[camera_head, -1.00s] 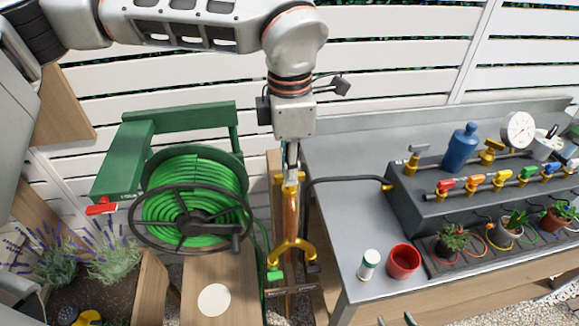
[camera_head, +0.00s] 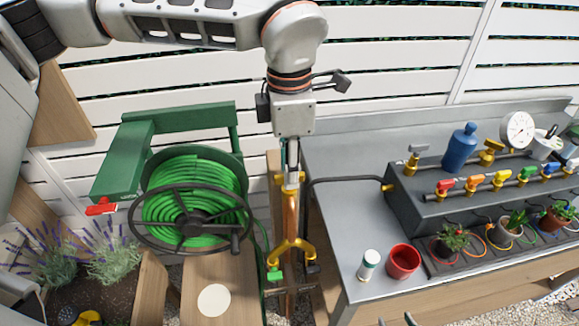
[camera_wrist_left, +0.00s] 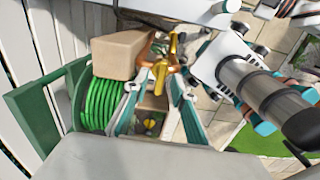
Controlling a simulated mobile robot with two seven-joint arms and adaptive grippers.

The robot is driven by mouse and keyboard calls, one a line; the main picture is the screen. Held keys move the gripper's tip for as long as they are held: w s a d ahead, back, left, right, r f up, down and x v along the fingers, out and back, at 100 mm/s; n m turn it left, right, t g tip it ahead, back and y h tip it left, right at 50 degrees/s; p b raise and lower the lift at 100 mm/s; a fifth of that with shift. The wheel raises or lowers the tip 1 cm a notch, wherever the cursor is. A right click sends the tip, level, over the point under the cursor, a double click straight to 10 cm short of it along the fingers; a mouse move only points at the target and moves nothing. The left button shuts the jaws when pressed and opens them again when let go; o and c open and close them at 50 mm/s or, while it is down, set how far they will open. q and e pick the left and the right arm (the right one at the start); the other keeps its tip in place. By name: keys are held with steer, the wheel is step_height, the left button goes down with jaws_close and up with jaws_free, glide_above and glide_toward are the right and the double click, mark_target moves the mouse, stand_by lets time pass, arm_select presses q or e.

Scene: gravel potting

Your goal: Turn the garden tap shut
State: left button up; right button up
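The garden tap (camera_head: 290,181) is brass-yellow and sits on top of an upright copper pipe (camera_head: 291,215) between the hose reel and the bench. The pipe splits below into a yellow two-way outlet (camera_head: 291,248). My left gripper (camera_head: 291,168) points straight down at the tap, its fingertips at the tap's top. In the left wrist view my left gripper (camera_wrist_left: 154,82) shows two fingers apart, with the yellow tap handle (camera_wrist_left: 172,45) at and between their tips. Firm contact cannot be made out.
A green hose reel (camera_head: 192,205) with a black crank wheel stands left of the pipe. A white fence (camera_head: 400,65) closes the back.

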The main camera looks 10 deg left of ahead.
arm_select(q)
step_height(320, 180, up, 12)
steer(key=shift+f, duration=0.2)
stand_by(0.4)
